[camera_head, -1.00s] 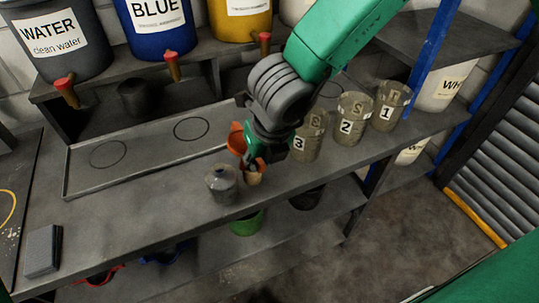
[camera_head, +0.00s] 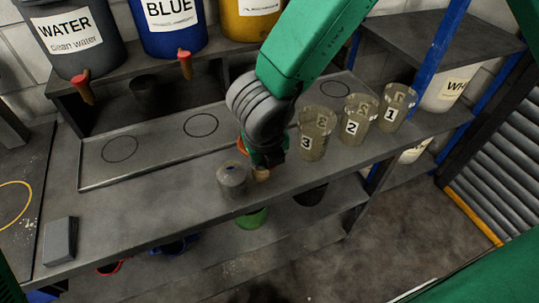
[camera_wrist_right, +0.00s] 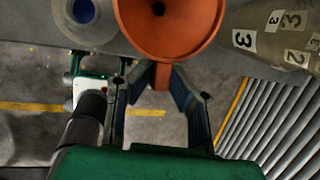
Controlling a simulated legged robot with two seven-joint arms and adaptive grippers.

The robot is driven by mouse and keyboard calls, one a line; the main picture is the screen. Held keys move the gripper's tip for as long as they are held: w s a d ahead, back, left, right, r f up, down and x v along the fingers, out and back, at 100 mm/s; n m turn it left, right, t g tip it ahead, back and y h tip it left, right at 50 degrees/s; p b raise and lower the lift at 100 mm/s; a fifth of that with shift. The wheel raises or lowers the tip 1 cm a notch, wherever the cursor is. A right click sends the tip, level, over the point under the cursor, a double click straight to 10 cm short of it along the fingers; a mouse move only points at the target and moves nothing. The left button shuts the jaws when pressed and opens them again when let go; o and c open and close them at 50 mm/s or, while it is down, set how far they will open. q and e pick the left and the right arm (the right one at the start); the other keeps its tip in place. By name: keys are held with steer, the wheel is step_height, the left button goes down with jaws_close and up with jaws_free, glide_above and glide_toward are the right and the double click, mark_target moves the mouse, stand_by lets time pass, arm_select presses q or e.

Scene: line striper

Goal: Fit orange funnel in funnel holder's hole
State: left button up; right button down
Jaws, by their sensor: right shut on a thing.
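My right gripper (camera_head: 265,152) is shut on the orange funnel. The wrist view shows its fingers (camera_wrist_right: 160,82) closed on the funnel's tab, with the wide mouth of the orange funnel (camera_wrist_right: 168,38) facing the camera. In the head view only a sliver of the funnel (camera_head: 242,145) shows beside the gripper. A grey round container (camera_head: 232,180) with a small bluish centre on top stands just left of the gripper; it also shows in the wrist view (camera_wrist_right: 84,15), apart from the funnel. I cannot tell for sure which thing is the funnel holder. My left gripper is not in view.
Clear cups numbered 3 (camera_head: 313,142), 2 (camera_head: 352,127) and 1 (camera_head: 391,115) stand right of the gripper. A small tan piece (camera_head: 262,174) is just below it. A grey block (camera_head: 60,240) lies at the left.

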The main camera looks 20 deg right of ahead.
steer(key=shift+d, duration=0.4)
steer(key=shift+a, duration=0.3)
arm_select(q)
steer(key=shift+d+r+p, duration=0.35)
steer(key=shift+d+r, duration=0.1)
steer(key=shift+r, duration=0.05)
arm_select(e)
steer(key=shift+d+f+h, duration=0.15)
steer(key=shift+d+h, duration=0.05)
steer(key=shift+h, duration=0.1)
stand_by(0.3)
steer(key=shift+d, duration=0.1)
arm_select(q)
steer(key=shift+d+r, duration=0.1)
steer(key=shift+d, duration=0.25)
arm_select(e)
steer(key=shift+d, duration=0.3)
